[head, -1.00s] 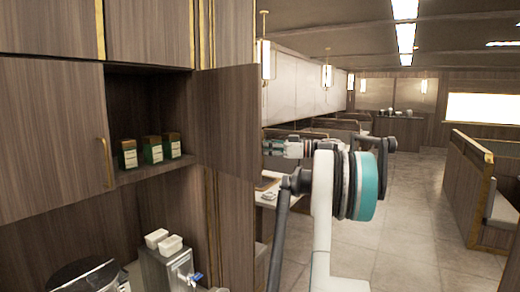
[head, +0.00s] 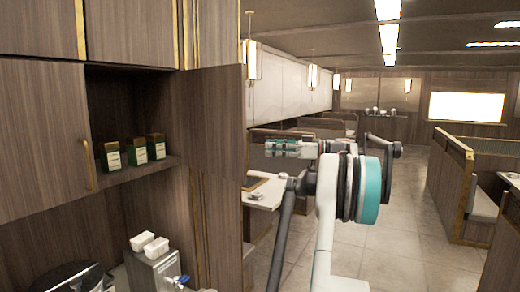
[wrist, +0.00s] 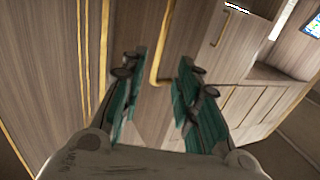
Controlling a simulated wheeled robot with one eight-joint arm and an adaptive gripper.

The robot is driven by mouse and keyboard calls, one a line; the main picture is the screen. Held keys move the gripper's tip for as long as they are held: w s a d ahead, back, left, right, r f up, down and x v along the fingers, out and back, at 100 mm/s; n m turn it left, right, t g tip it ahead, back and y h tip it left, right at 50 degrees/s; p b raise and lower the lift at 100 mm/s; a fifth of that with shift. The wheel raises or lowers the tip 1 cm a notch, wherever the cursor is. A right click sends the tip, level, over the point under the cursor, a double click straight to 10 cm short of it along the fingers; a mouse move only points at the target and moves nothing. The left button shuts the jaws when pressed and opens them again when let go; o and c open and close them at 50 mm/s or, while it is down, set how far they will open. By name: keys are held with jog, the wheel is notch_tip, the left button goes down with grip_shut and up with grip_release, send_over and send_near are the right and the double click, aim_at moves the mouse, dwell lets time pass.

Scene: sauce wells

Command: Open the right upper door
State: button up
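The right upper door (head: 212,120) is a dark wood panel standing swung out from its cabinet, with the shelf behind it exposed. Its front faces away from the head camera. My gripper (head: 268,148) has teal fingers and is to the right of the door's free edge, with a gap showing in the head view. In the wrist view my gripper (wrist: 158,90) is open and empty. A brass handle (wrist: 155,72) on a wood panel shows beyond and between the fingers; I cannot tell its depth from them.
The left upper door (head: 40,130) is closed, with a brass handle (head: 88,165). Several green boxes (head: 134,152) stand on the open shelf. A metal dispenser (head: 158,270) with white cups is below. Booths line the room; the floor (head: 400,240) at right is clear.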

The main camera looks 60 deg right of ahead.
jog(key=shift+v, duration=1.1)
